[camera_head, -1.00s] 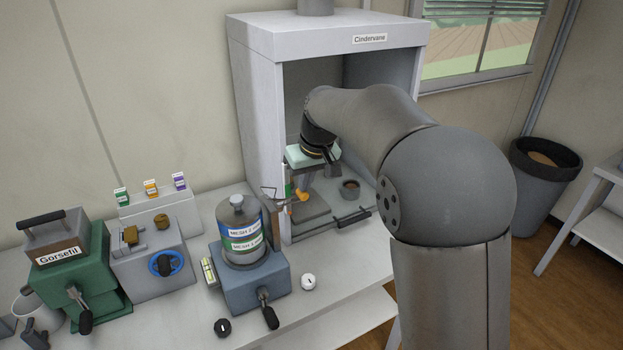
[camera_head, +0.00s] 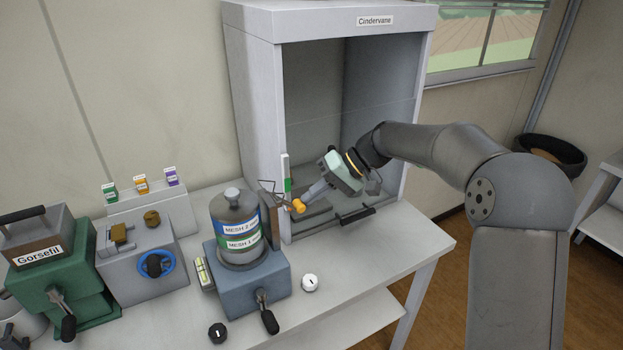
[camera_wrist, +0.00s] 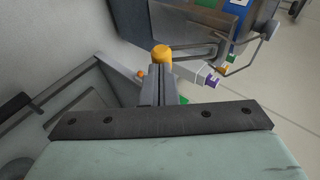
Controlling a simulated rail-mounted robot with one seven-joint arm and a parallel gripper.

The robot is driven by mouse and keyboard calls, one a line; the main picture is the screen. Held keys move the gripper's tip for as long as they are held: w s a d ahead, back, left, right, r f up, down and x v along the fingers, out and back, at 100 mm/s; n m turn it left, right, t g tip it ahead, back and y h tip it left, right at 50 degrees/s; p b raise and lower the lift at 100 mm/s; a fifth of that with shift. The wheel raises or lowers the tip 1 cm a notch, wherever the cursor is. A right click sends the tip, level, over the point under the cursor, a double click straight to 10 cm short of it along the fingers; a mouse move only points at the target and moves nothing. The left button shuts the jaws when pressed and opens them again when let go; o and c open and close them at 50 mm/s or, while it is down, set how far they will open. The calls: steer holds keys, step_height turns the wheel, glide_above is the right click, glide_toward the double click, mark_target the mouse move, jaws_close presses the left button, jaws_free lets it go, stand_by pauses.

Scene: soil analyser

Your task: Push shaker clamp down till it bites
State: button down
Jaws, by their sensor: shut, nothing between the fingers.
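The sieve shaker (camera_head: 247,278) is a blue-grey base with a stacked round drum (camera_head: 237,230) labelled MESH. A lever with a black handle (camera_head: 269,320) hangs at its front. A thin wire bail (camera_head: 270,187) stands behind its right side, and shows in the wrist view (camera_wrist: 262,48). A yellow-orange knob (camera_head: 298,206) sits at the hood's left front; it shows in the wrist view (camera_wrist: 161,54). My gripper (camera_head: 308,197) is shut and empty, tilted down-left, with its tips close to the knob. I cannot tell whether they touch. Which part is the clamp is unclear.
The Cindervane hood (camera_head: 260,120) stands behind, its left wall close to my gripper. A blue-wheeled box (camera_head: 146,262) and the green Gorsefil machine (camera_head: 60,285) stand left. A white dial (camera_head: 310,283) and black dial (camera_head: 217,333) lie by the shaker. The bench's right front is clear.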

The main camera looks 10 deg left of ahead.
steer(key=f+g+y+b, duration=0.2)
steer(key=y, duration=0.1)
steer(key=s+a+f+m+g+y+b, duration=0.1)
steer(key=b, duration=0.1)
steer(key=shift+f, duration=0.35)
steer(key=w+v, duration=0.1)
steer(key=v, duration=1.2)
steer(key=shift+w, duration=0.1)
